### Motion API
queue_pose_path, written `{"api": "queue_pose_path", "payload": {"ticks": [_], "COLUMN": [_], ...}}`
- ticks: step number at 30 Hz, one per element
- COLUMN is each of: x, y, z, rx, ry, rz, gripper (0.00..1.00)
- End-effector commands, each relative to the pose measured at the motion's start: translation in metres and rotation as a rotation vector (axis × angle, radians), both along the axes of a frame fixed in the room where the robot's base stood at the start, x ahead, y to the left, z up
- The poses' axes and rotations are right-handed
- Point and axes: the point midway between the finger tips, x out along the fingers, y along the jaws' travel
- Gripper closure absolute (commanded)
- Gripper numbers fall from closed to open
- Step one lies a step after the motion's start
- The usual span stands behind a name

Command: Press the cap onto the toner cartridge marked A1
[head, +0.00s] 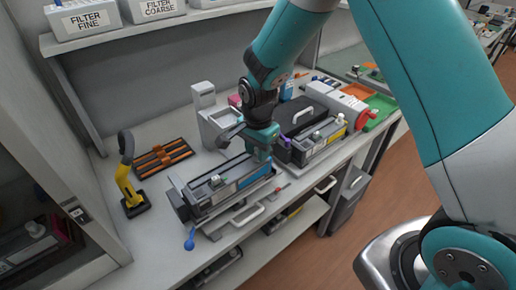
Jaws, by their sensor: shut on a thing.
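A grey and black toner cartridge with a blue label strip (240,182) lies in a cradle near the bench's front edge. A second cartridge with a yellow label (322,141) lies further right. No A1 mark is readable on either. My gripper (262,157) points down over the right end of the blue-striped cartridge. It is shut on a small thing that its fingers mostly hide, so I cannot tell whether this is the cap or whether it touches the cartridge. A light knob (216,180) stands on the blue-striped cartridge's top.
A yellow and black hand tool (129,178) stands at the left, beside an orange and black rack (162,158). A blue ball-ended lever (189,244) juts out at the front. A grey upright device (207,115) and a black case (302,115) stand behind.

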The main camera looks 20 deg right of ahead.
Motion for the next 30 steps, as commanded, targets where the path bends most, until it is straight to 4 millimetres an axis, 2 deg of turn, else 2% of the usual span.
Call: {"api": "queue_pose_path", "payload": {"ticks": [26,27,30], "x": [0.0001,0.0001,0.0001], "y": [0.0001,0.0001,0.0001], "z": [-0.0042,-0.0042,-0.0042], "rx": [0.0,0.0,0.0], "ry": [0.0,0.0,0.0], "rz": [0.0,0.0,0.0], "gripper": [0.94,0.67,0.44]}}
